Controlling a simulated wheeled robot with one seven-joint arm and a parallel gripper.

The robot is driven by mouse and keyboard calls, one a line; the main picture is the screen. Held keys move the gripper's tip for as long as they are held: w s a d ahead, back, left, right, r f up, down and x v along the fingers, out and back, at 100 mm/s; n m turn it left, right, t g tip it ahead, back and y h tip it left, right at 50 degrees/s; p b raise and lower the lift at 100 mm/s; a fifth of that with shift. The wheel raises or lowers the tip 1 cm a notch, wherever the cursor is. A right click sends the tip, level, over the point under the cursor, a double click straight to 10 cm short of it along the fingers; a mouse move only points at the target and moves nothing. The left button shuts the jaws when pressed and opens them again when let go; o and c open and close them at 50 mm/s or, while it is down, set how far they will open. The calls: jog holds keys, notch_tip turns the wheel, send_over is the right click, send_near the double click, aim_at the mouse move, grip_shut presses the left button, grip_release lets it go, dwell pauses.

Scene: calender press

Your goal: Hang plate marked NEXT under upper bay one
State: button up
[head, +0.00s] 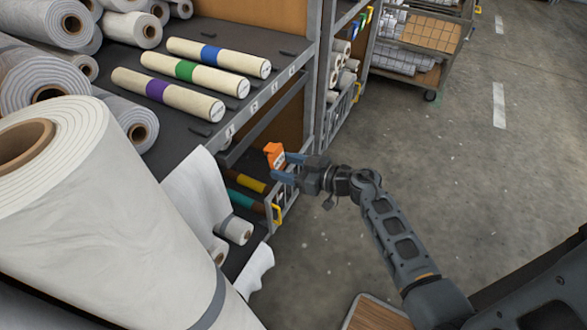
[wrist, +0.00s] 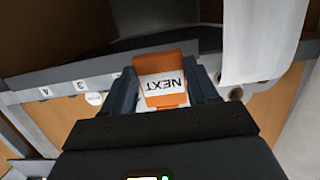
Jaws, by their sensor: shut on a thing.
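The plate (head: 274,153) is orange with a white label. In the wrist view the plate (wrist: 163,84) reads NEXT, upside down in the picture. My gripper (head: 283,168) is shut on it, with the jaws (wrist: 163,92) on both sides. The plate is in the air just in front of the rack, near the lip of the upper shelf (head: 262,98). That lip (wrist: 65,82) carries small number tags, seen in both views; the tag at its near end (head: 230,131) looks like a 1. I cannot tell whether the plate touches the lip.
Three cream rolls with blue (head: 208,54), green (head: 186,70) and purple (head: 156,90) bands lie on the upper shelf. A large white roll (head: 110,210) fills the left foreground. A hanging white sheet (wrist: 262,40) is close by the gripper. The floor (head: 490,200) to the right is clear.

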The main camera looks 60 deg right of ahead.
jog(key=shift+r+b+x, duration=0.3)
jog(key=shift+b+x, duration=0.65)
jog(key=shift+x, duration=0.65)
jog(key=shift+r+b+x, duration=0.3)
jog(key=shift+b+x, duration=0.7)
jog(key=shift+x, duration=0.6)
jog(key=shift+r+b+x, duration=0.3)
jog(key=shift+b+x, duration=0.65)
jog(key=shift+x, duration=0.6)
jog(key=shift+w+f, duration=0.15)
jog(key=shift+f, duration=0.65)
jog(key=o, duration=1.1)
jog(key=shift+o, duration=0.2)
